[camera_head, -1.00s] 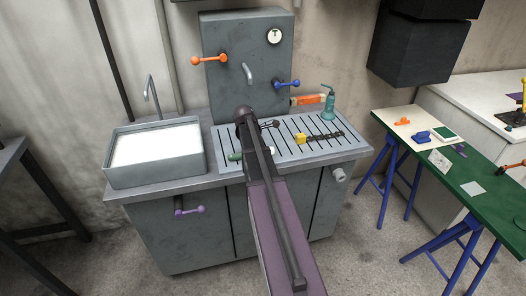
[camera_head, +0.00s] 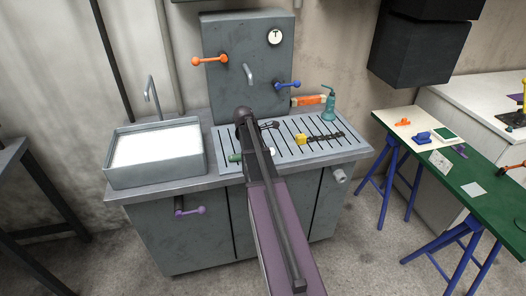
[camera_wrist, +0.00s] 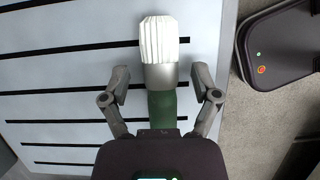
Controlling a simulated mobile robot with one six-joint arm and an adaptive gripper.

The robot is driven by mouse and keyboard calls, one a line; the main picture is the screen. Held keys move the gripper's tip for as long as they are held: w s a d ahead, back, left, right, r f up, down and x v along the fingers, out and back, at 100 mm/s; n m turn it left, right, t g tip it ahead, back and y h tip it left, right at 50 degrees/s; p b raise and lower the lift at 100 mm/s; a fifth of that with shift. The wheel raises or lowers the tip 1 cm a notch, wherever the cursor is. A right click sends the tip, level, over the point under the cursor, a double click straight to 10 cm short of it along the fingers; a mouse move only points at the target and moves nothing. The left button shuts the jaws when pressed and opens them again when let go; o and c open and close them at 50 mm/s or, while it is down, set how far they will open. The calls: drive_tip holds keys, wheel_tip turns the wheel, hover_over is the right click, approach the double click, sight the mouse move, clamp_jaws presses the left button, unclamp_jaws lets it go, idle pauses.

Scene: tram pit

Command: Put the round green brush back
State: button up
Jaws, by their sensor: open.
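The round green brush lies on the slotted drain board (camera_head: 290,146) of the wash bench. In the wrist view its white bristles (camera_wrist: 158,40), grey collar and green handle (camera_wrist: 160,108) show, with the bristles pointing up the picture. In the head view only a bit of its green handle (camera_head: 235,157) shows beside my arm, and my arm hides the rest. My gripper (camera_wrist: 161,86) is open, with one finger on each side of the brush around the collar and upper handle. A gap shows on both sides, so the fingers appear apart from it.
A sink (camera_head: 155,152) with white contents is left of the board. A yellow block (camera_head: 300,139), a dark chain-like piece (camera_head: 325,138), a teal bottle (camera_head: 329,106) and an orange-labelled item (camera_head: 308,100) are on the right. A green-topped table (camera_head: 455,180) stands further right.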

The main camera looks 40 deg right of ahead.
drive_tip(key=p+v, duration=1.2)
drive_tip(key=v, duration=0.1)
drive_tip(key=shift+w+a+r, duration=0.15)
drive_tip(key=shift+a, duration=0.05)
drive_tip(key=shift+a, duration=0.1)
idle(0.9)
drive_tip(key=s+a+m+y, duration=0.1)
drive_tip(key=s+a+m, duration=0.3)
drive_tip(key=a, duration=0.6)
drive_tip(key=s+a+f+m+t+y, duration=0.1)
drive_tip(key=s+a+m, duration=0.3)
drive_tip(key=a, duration=0.7)
drive_tip(key=s+a+m+y, duration=0.2)
drive_tip(key=s+a+m, duration=0.3)
drive_tip(key=a, duration=0.6)
drive_tip(key=shift+s+f+t, duration=0.2)
drive_tip(key=shift+s+t, duration=0.15)
drive_tip(key=shift+t, duration=0.05)
drive_tip(key=c, duration=0.3)
